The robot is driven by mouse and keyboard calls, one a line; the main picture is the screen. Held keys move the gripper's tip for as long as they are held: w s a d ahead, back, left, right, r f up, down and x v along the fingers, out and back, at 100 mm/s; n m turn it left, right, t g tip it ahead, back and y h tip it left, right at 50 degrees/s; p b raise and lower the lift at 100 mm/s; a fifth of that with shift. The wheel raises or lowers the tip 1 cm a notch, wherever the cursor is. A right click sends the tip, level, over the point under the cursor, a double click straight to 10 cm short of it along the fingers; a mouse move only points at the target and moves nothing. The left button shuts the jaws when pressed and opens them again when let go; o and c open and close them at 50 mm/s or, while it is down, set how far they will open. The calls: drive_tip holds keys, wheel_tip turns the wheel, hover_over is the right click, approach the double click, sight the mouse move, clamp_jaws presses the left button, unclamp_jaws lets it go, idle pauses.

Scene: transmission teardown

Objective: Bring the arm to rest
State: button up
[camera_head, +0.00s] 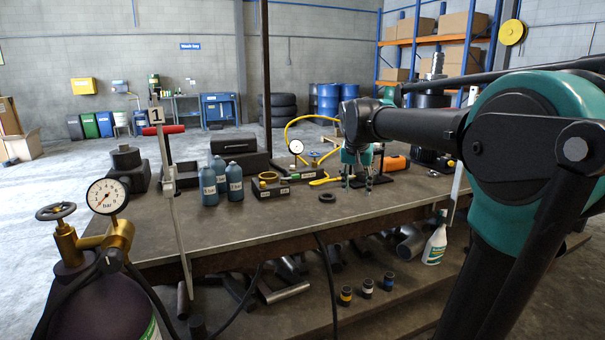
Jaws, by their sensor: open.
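My arm comes in from the right side of the head camera view and reaches left over the workbench (265,222). My gripper (357,184) hangs fingers down above the bench's right half. Its fingers are apart, with no part seen between them. A small dark ring (327,198) lies on the bench to the left of the fingers. The transmission part at the back right (432,100) is partly hidden behind my arm.
Blue bottles (209,186) and a black box with a brass ring (268,183) stand left of my gripper. A yellow hose (298,122) loops behind. A gas cylinder with gauge (107,196) stands front left. A spray bottle (435,243) stands on the lower shelf.

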drive_tip(key=s+d+f+n, duration=0.1)
drive_tip(key=s+f+n, duration=0.1)
drive_tip(key=s+f, duration=1)
drive_tip(key=s+d+f+n+y, duration=0.1)
drive_tip(key=s+f+n, duration=0.1)
drive_tip(key=s+f, duration=1)
wheel_tip(320, 180, down, 3)
drive_tip(key=shift+s+d+f+y, duration=0.2)
drive_tip(key=shift+s+d+y, duration=0.1)
drive_tip(key=shift+s+d, duration=0.1)
